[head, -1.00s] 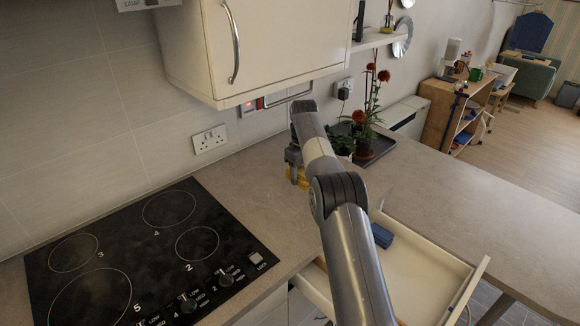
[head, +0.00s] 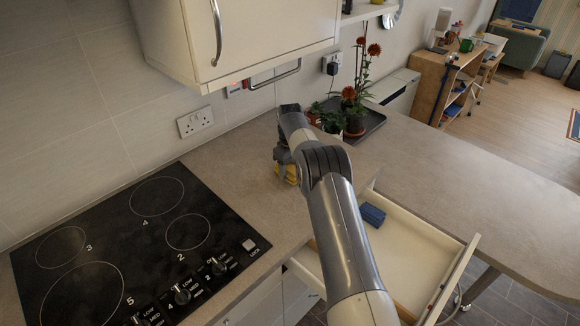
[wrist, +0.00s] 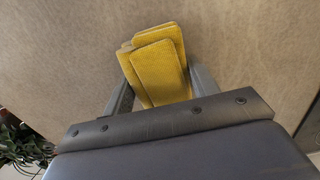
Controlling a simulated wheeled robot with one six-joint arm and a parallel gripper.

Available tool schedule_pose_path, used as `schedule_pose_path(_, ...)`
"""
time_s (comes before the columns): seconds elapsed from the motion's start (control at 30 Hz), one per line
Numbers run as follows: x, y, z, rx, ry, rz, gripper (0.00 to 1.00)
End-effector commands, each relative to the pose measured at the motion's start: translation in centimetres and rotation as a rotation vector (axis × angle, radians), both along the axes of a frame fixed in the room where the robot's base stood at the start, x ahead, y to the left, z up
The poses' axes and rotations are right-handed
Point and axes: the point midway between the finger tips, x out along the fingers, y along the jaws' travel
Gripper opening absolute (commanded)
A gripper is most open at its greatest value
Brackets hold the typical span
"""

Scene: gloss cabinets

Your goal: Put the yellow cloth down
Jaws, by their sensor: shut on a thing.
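The yellow cloth (wrist: 160,70) is a folded, ribbed stack between the two fingers of my gripper (wrist: 158,95) in the wrist view. My gripper is shut on it. In the head view the yellow cloth (head: 289,173) shows partly under my gripper (head: 285,160), low over the worktop (head: 235,175) between the hob and the plants. My arm and gripper hide part of it. I cannot tell whether its underside touches the worktop.
A black hob (head: 140,245) lies to the left. An open drawer (head: 425,270) holding a blue item (head: 372,214) is below right. Potted red flowers (head: 355,105) stand on a dark tray (head: 368,128) behind. A wall cabinet (head: 240,35) hangs above. The right-hand worktop (head: 470,190) is clear.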

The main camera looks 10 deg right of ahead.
Motion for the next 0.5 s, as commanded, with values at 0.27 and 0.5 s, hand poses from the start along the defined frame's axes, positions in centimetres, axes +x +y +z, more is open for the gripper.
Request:
schedule_pose_path(0.27, 0.04, 0.00, -0.20, 0.000, -0.002, 0.000, 0.38)
schedule_pose_path(0.5, 0.03, 0.00, -0.38, 0.000, -0.001, 0.000, 0.68)
